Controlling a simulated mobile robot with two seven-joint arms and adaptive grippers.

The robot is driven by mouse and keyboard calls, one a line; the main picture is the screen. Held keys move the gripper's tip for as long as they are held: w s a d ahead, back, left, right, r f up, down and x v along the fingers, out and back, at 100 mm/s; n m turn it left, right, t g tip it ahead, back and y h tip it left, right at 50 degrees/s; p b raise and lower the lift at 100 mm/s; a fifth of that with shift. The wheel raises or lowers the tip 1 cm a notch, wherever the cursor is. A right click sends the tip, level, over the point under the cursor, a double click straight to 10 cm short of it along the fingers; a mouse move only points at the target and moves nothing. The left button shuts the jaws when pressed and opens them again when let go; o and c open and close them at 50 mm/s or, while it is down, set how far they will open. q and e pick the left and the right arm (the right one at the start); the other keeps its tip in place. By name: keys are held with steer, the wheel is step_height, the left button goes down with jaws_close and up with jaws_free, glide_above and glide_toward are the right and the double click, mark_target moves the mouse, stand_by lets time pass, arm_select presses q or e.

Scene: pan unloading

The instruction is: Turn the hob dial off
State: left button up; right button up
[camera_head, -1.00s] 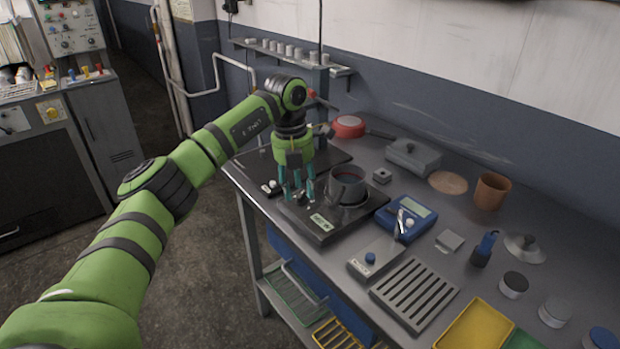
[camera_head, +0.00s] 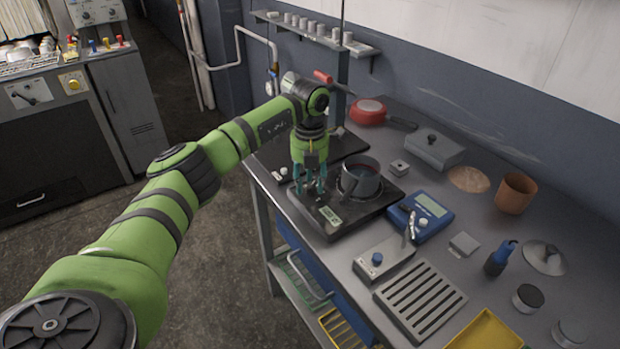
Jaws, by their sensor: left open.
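A black hob (camera_head: 337,226) sits on the steel bench, with a small display on its front part. A dark pan (camera_head: 361,180) stands on its ring, just right of my left gripper. My left gripper (camera_head: 311,188) is open and points down over the hob's front left part, its teal fingertips close to the surface. The hob dial is not clearly visible; the fingers cover the area around them. I cannot tell whether the fingers touch anything. My right gripper is not in view.
A blue scale (camera_head: 420,217) and a grey box with a blue knob (camera_head: 383,259) stand right of the hob. A slotted grille (camera_head: 420,298) lies nearer. A second dark plate (camera_head: 340,147) with small white knobs is behind. A red pan (camera_head: 368,111) and terracotta pot (camera_head: 515,193) stand further back.

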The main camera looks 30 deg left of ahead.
arm_select(q)
jaws_close()
steer(key=shift+r+n+p, duration=0.15)
steer(key=shift+n+p, duration=0.3)
steer(key=shift+n, duration=0.75)
steer(key=n+p, duration=0.1)
steer(key=n, duration=0.2)
steer(key=shift+s, duration=0.1)
steer(key=n+p, duration=0.1)
steer(key=n, duration=0.5)
steer(key=shift+d+p, duration=0.1)
steer(key=shift+p, duration=0.3)
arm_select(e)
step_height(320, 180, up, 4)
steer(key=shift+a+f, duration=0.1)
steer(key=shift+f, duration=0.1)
arm_select(q)
steer(key=shift+n, duration=0.4)
